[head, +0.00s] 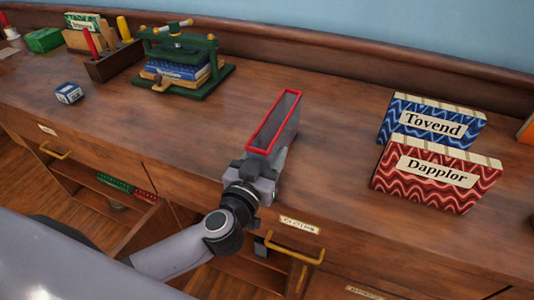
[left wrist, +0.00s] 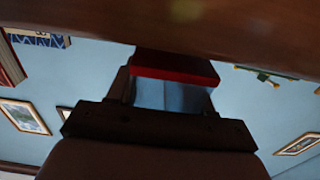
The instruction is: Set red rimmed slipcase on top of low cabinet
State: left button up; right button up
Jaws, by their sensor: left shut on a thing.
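The red rimmed slipcase (head: 285,122) is an open grey box with a bright red rim, seen at the middle of the head view. My left gripper (head: 264,168) is shut on its near end. The slipcase is upright with its open side facing up, over the wooden low cabinet top (head: 330,150); I cannot tell whether it touches the wood. In the left wrist view a red part of the slipcase (left wrist: 175,66) shows between the fingers, close to the dark wood surface. My right gripper is not in view.
Blue "Tovend" (head: 430,124) and red "Dapplor" (head: 436,178) books stand at the right. A green press (head: 183,62) holding books stands at the back left. A small blue box (head: 68,93) and a wooden holder (head: 114,62) are further left. The top around the slipcase is clear.

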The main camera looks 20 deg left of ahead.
pick_arm(q)
jog(key=shift+f, duration=0.55)
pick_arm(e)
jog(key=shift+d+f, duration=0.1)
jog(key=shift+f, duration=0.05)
pick_arm(q)
jog(key=o, duration=1.3)
